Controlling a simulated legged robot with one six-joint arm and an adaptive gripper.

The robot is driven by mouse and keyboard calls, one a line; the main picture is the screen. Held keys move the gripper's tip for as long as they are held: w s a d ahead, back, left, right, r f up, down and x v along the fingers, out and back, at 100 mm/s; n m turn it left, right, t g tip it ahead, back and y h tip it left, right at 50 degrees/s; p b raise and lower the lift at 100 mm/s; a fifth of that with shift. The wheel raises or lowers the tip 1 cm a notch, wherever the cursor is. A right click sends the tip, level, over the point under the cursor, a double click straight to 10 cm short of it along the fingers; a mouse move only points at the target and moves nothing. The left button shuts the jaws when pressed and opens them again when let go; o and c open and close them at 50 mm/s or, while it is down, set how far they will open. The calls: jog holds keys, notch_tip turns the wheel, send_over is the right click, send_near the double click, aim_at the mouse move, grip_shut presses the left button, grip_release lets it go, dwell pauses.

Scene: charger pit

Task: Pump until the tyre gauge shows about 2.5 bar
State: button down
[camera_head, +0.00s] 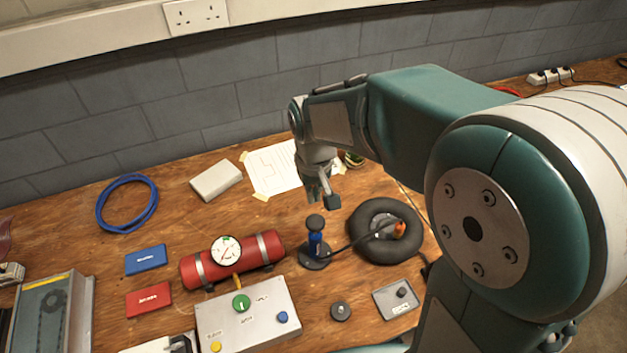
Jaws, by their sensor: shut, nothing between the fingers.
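A small hand pump (315,245) with a blue body, a black round top and a dark base stands upright on the bench. A black hose runs right from it to a black tyre (360,244) lying flat. A small orange part (399,229) sits on the tyre; I cannot tell whether it carries a gauge. A round white dial gauge (226,252) is on a red cylinder (268,249); its reading is too small to tell. My gripper (332,201) is shut and empty, pointing down above and slightly right of the pump's top, apart from it in the picture.
A grey control box (262,322) with coloured knobs stands in front of the red cylinder. A round dark puck (340,311) and a grey plate with a black knob (389,306) lie nearby. A blue cable coil (104,219) and a white box (216,180) lie farther back.

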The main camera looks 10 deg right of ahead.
notch_tip(320, 180, up, 4)
send_over(315, 220)
jog(key=shift+a, duration=0.1)
dwell(1.3)
notch_tip(315, 220, up, 3)
jog(key=shift+f, duration=0.1)
notch_tip(315, 220, down, 14)
jog(key=shift+r, duration=0.1)
dwell(0.6)
